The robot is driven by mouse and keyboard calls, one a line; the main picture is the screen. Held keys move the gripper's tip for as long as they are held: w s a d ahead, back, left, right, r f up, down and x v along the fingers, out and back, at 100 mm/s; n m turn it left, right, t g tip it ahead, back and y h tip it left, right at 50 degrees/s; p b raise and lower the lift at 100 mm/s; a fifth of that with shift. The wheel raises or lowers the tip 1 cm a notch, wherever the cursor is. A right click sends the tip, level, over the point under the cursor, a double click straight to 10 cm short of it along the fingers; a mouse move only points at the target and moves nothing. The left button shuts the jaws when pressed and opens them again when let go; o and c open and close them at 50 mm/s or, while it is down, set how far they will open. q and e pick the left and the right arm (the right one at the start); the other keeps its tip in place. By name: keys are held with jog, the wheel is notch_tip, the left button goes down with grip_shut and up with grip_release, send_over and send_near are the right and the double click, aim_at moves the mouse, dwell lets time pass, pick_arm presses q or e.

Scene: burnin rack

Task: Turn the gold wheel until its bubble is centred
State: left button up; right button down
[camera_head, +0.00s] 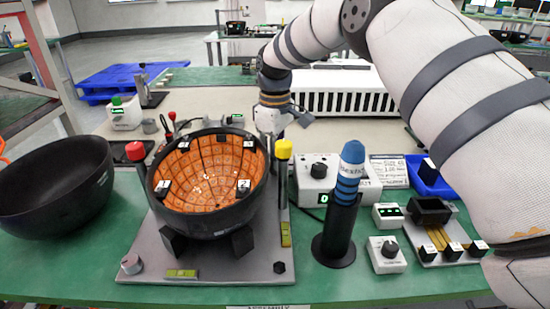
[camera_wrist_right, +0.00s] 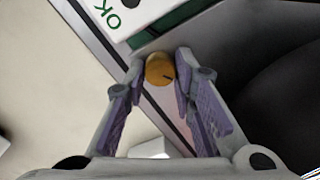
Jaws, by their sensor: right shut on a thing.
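The gold wheel (camera_wrist_right: 160,68) sits between the purple-padded fingers of my right gripper (camera_wrist_right: 159,79) in the right wrist view, and the fingers are shut on it. A dark mark shows on its face. In the head view the right gripper (camera_head: 274,122) reaches down behind the black bowl (camera_head: 210,222), and the wheel is hidden there. The bowl, lined with orange tiles, stands on a grey plate (camera_head: 215,258). Two yellow-green level vials show on the plate, one at the front (camera_head: 181,273) and one at the right (camera_head: 286,234). Their bubbles are too small to read. My left gripper is out of view.
A silver knob (camera_head: 131,265) is at the plate's front left. Red-capped (camera_head: 135,151) and yellow-capped (camera_head: 283,149) posts flank the bowl. A blue-topped tool in a black stand (camera_head: 336,246), control boxes (camera_head: 387,254) and a second black bowl (camera_head: 55,190) stand nearby.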

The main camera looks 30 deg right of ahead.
dwell(0.4)
jog(key=c, duration=1.3)
grip_release()
jog(key=shift+c, duration=0.2)
notch_tip(320, 180, up, 12)
